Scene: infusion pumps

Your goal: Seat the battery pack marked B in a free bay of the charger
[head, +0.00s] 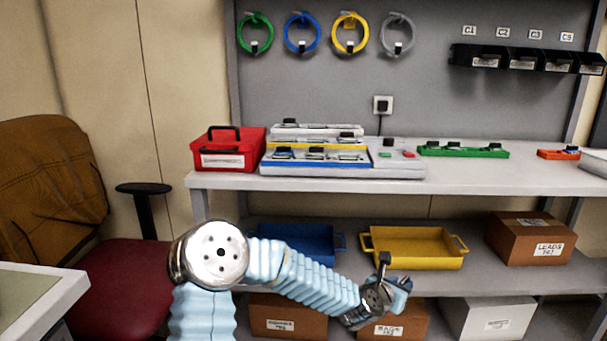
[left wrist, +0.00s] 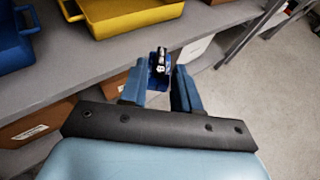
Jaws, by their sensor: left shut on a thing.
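My left gripper (head: 398,287) is low in front of the lower shelf, right of the picture's middle. In the left wrist view its two blue fingers (left wrist: 166,88) are shut on a small dark blue pack (left wrist: 159,62) with a black and white top. The mark on the pack is too small to read surely. The charger (head: 398,173) appears to be the pale tiered unit on the bench, with a cable to the wall socket. Several dark-topped packs (head: 316,152) stand in its rows. Which bays are free is hard to tell. My right gripper is out of view.
A red case (head: 228,150) stands left of the charger. A green strip (head: 463,152) and an orange strip (head: 558,154) lie to its right. The lower shelf holds a blue tray (head: 298,243), a yellow tray (head: 412,248) and a brown box (head: 531,238). The bench edge lies above my gripper.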

